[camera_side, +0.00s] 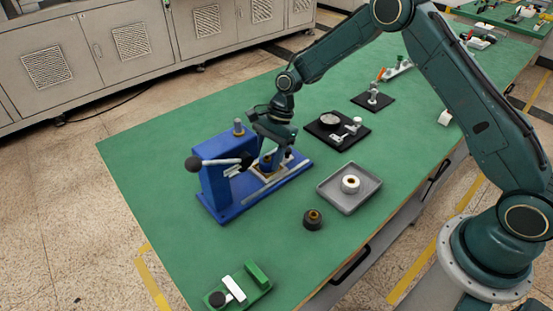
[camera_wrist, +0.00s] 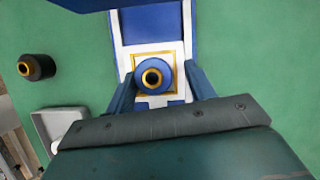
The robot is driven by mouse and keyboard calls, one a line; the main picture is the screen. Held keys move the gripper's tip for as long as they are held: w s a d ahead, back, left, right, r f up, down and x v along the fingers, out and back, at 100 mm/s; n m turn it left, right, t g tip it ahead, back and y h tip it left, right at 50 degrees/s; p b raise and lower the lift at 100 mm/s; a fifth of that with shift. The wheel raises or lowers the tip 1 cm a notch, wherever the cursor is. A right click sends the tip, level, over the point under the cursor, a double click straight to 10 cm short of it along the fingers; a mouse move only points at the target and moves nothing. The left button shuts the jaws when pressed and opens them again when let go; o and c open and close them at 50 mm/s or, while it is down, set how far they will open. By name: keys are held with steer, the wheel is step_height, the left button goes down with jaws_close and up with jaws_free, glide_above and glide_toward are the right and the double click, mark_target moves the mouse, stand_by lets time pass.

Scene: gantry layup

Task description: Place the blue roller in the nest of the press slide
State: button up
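The blue roller (camera_wrist: 142,84), with a gold ring around a dark bore, stands upright over the gold-edged square nest (camera_wrist: 171,61) of the press slide (camera_wrist: 146,47). It appears seated in the nest, though its underside is hidden. In the side view, the roller (camera_side: 267,161) shows below my gripper (camera_side: 272,149), at the blue press (camera_side: 216,187). In the wrist view, the two fingers of my gripper (camera_wrist: 161,92) stand on either side of the roller, with a visible gap on the right; the gripper looks open.
A black roller (camera_side: 312,220) stands on the green table in front of the press. A grey tray (camera_side: 331,199) holds a white ring-shaped part (camera_side: 350,184). The press lever with its black knob (camera_side: 193,164) sticks out left. A green fixture (camera_side: 245,286) lies at the front.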

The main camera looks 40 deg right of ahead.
steer(key=shift+s+d+f, duration=0.1)
steer(key=shift+s+f, duration=0.5)
steer(key=shift+f, duration=0.05)
steer(key=shift+r+g, duration=0.3)
steer(key=shift+r, duration=0.2)
steer(key=v, duration=1.2)
steer(key=shift+r, duration=0.3)
